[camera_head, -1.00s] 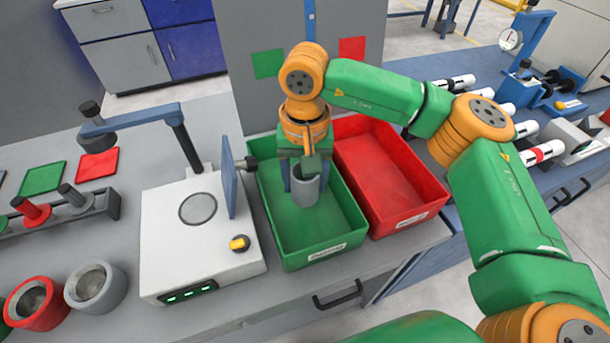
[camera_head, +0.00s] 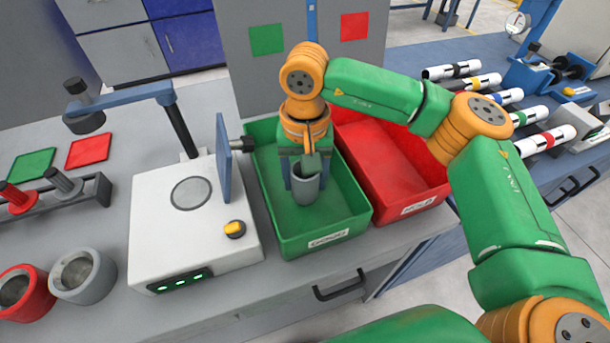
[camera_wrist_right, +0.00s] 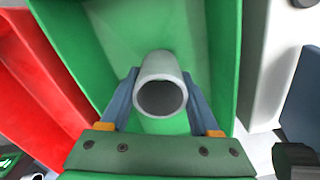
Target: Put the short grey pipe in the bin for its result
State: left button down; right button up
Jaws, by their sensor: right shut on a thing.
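The short grey pipe (camera_head: 307,186) is upright in my right gripper (camera_head: 305,176), inside the green bin (camera_head: 290,246). In the right wrist view the pipe (camera_wrist_right: 161,85) sits between the two blue fingers of my right gripper (camera_wrist_right: 162,95), with the green bin floor behind it. I cannot tell whether the pipe touches the floor. The red bin (camera_head: 400,206) stands to the right of the green bin. The white test device (camera_head: 195,240) is on the left, with a yellow knob and green lights on its front. My left gripper is not in view.
A grey ring (camera_head: 82,276) and a red ring (camera_head: 24,292) stand at the front left. A rack (camera_head: 85,193) holds a red and a grey plug. Green and red mats (camera_head: 88,150) lie behind it. Several white pipes with coloured bands (camera_head: 545,140) lie at the right.

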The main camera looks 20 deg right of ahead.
jog(key=shift+f+b, duration=0.45)
jog(key=shift+f, duration=0.1)
jog(key=o, duration=1.5)
jog(key=shift+c, duration=0.2)
notch_tip(320, 180, up, 7)
